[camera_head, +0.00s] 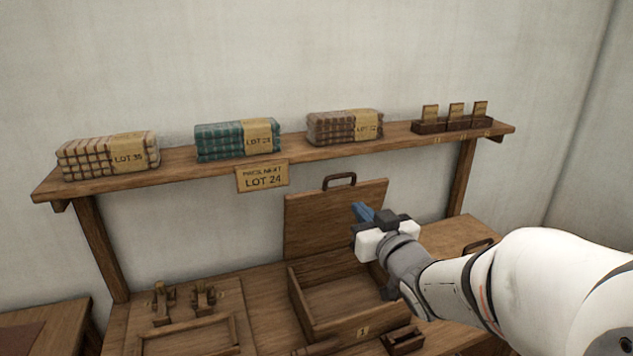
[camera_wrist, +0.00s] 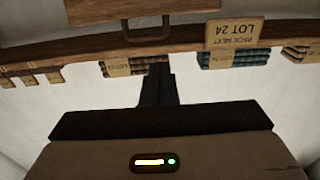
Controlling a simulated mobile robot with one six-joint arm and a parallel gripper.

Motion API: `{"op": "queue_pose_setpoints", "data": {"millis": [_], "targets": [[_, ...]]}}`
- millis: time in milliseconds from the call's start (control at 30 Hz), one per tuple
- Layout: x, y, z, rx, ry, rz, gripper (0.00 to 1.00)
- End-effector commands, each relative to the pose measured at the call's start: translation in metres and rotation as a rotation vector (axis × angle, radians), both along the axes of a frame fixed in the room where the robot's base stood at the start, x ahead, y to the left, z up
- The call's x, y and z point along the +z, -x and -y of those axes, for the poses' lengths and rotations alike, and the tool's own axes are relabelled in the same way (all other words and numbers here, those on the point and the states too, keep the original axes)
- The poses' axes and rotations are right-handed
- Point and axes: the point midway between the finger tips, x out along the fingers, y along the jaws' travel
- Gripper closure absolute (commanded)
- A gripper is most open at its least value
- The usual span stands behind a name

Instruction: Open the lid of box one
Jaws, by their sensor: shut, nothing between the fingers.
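Box one (camera_head: 345,327), a wooden box with a "1" tag on its front, stands on the table in the head view. Its inside is in view and looks empty. Its lid (camera_head: 315,222) stands upright at the back edge, with a dark handle (camera_head: 340,181) on top. The lid also shows at the top of the wrist view (camera_wrist: 140,8), which is upside down. My gripper (camera_head: 362,211) is shut and empty, in front of the lid's right part in the head view. In the wrist view the fingers (camera_wrist: 157,77) are together, apart from the handle.
A shelf (camera_head: 285,150) behind holds folded cloth bundles and a small tag rack (camera_head: 455,124). A second lidded box (camera_head: 450,240) is at right, partly behind my arm. Wooden fittings (camera_head: 185,298) and a shallow frame (camera_head: 190,335) lie left of box one.

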Motion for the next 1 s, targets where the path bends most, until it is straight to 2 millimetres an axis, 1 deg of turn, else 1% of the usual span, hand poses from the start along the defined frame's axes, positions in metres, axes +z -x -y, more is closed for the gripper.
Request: {"op": "queue_pose_setpoints", "data": {"millis": [33, 300, 500, 600, 700, 1000], "targets": [[0.003, -0.008, -0.004, 0.004, -0.001, -0.004, 1.00], [0.002, -0.061, -0.019, 0.004, 0.002, -0.003, 1.00], [0.004, -0.093, -0.028, 0.003, 0.003, -0.001, 1.00], [0.004, -0.104, -0.031, 0.002, 0.003, -0.001, 1.00], [0.003, -0.110, -0.033, 0.002, 0.003, -0.001, 1.00], [0.003, -0.114, -0.034, 0.001, 0.003, 0.000, 1.00]]}}
